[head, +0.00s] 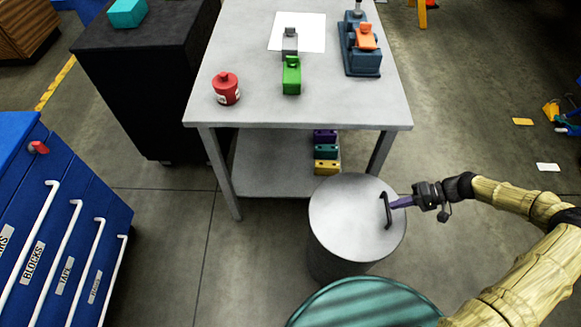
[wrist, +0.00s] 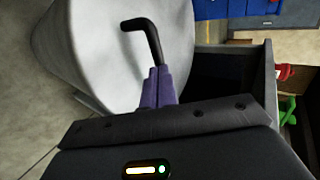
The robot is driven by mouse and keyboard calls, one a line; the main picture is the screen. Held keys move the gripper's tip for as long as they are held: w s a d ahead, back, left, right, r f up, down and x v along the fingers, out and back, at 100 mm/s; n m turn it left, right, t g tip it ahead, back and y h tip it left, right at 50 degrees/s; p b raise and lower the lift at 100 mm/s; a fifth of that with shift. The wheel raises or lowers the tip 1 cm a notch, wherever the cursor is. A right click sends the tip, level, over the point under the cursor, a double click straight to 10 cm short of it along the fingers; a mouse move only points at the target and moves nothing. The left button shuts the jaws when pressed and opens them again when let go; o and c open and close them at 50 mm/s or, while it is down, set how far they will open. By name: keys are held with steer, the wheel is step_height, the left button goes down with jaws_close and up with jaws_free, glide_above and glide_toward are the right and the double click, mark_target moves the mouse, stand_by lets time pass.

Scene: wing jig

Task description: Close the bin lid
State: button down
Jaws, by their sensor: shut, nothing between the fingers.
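The grey round bin (head: 335,262) stands on the floor in front of the workbench. Its light grey lid (head: 345,215) lies across the top and covers the opening; I see no gap at the rim from here. A black bar handle (head: 386,210) is on the lid's right side. In the wrist view the bent black handle (wrist: 148,36) rises from the pale lid (wrist: 105,60). My gripper (head: 392,204) has its purple fingers shut and empty, at or very near the handle. The shut fingers also show in the wrist view (wrist: 158,80), just below the handle's end; contact is unclear.
A grey workbench (head: 255,105) stands behind the bin, with a red can (head: 226,88), a green block (head: 291,76) and a blue fixture (head: 360,60) on top. A blue drawer cabinet (head: 70,230) is at left. The floor right of the bench is mostly open.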

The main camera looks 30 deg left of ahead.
stand_by(0.5)
steer(key=v, duration=1.2)
steer(key=shift+w+r+p, duration=0.2)
steer(key=shift+r+p, duration=0.05)
steer(key=shift+p, duration=0.15)
steer(key=shift+d, duration=0.1)
steer(key=shift+s, duration=0.15)
